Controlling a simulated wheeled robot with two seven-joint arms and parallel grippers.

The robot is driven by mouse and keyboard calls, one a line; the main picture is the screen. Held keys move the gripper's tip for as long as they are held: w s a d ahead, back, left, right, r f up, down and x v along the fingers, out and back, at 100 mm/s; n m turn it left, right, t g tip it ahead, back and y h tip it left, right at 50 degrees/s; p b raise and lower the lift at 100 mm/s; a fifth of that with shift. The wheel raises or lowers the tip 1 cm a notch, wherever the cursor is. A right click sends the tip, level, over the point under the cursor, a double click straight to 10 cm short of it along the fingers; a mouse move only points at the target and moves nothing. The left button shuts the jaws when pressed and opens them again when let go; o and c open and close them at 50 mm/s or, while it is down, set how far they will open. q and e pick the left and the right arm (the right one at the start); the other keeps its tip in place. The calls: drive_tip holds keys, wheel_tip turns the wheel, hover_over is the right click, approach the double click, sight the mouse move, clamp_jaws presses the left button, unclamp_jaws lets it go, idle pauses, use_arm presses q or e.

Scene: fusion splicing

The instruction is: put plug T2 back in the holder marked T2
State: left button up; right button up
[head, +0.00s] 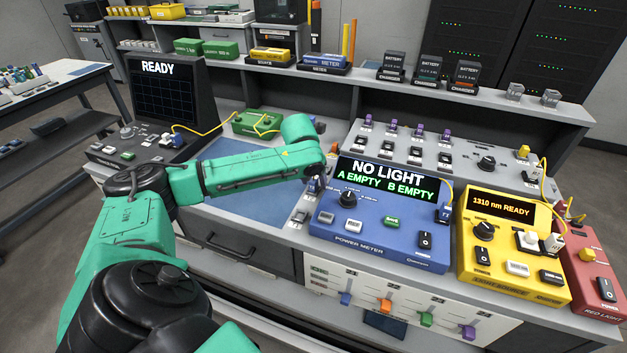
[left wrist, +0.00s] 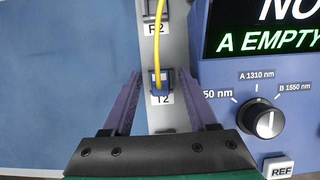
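Plug T2 (left wrist: 160,80) is a small dark blue plug with a yellow cable rising from it. It sits at the holder marked T2 (left wrist: 165,99), on a light grey strip; whether it is fully seated I cannot tell. In the left wrist view my left gripper (left wrist: 161,76) has its two purple fingers apart, one on each side of the plug, with a visible gap on both sides. In the head view my left gripper (head: 316,184) is low beside the power meter's left edge, and the plug is hard to make out there. My right gripper is not in view.
The blue power meter (head: 375,215) reads "NO LIGHT, A EMPTY, B EMPTY" and stands close to the right of the strip. A holder marked R2 (left wrist: 156,29) is further up the strip. A blue mat (head: 232,180) lies left. The yellow light source (head: 515,245) stands right.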

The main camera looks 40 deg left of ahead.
use_arm(q)
drive_tip(key=shift+r, duration=0.1)
drive_tip(key=p+v, duration=0.1)
drive_tip(key=v, duration=1.3)
drive_tip(key=shift+r, duration=0.15)
drive_tip(key=shift+s, duration=0.15)
